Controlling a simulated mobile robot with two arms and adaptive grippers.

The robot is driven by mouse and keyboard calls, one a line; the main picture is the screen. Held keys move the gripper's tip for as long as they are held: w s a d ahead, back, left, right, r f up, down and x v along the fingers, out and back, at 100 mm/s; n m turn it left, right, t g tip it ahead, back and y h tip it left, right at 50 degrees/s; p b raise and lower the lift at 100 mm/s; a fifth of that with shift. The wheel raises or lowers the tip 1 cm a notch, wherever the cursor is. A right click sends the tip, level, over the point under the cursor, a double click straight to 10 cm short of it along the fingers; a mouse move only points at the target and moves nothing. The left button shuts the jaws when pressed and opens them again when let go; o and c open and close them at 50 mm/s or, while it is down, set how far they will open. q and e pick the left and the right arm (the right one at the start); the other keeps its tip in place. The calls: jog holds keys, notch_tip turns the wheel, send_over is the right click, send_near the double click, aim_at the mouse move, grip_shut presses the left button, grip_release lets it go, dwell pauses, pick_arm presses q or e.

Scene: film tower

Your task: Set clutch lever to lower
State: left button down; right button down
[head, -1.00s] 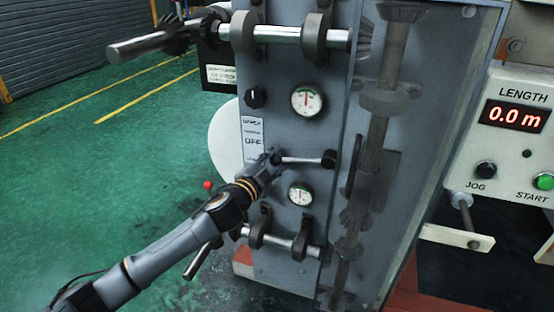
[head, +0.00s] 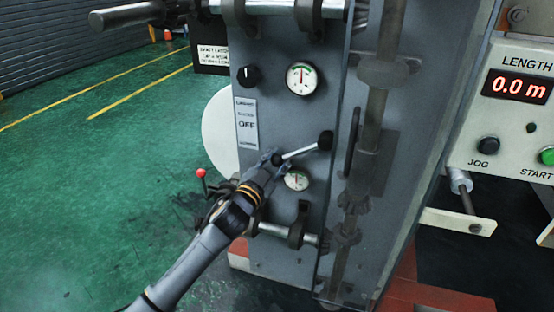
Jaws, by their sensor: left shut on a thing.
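The clutch lever (head: 300,151) is a thin bright rod on the front of the grey machine panel. Its dark pivot (head: 325,140) is at the right, and the rod slopes down to the left to a dark knob (head: 278,159). My left gripper (head: 271,161) comes in from the lower left and is shut on the knob end, partly hiding it. A pale label plate (head: 246,124) with OFF at its middle and smaller words above and below is up and left of the knob. My right gripper is not in view.
A gauge (head: 297,180) sits just below the lever, and another gauge (head: 301,78) and a black knob (head: 247,76) sit above. A lower roller shaft (head: 272,230) sticks out under my gripper. Vertical gearing (head: 377,120) stands right. Green floor is open at left.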

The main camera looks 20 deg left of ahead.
pick_arm(q)
jog(key=shift+s+d+f, duration=0.1)
jog(key=shift+f, duration=0.2)
jog(key=c, duration=1)
grip_release()
jog(key=shift+o, duration=0.2)
jog(key=shift+r, duration=0.1)
jog(key=v, duration=1.2)
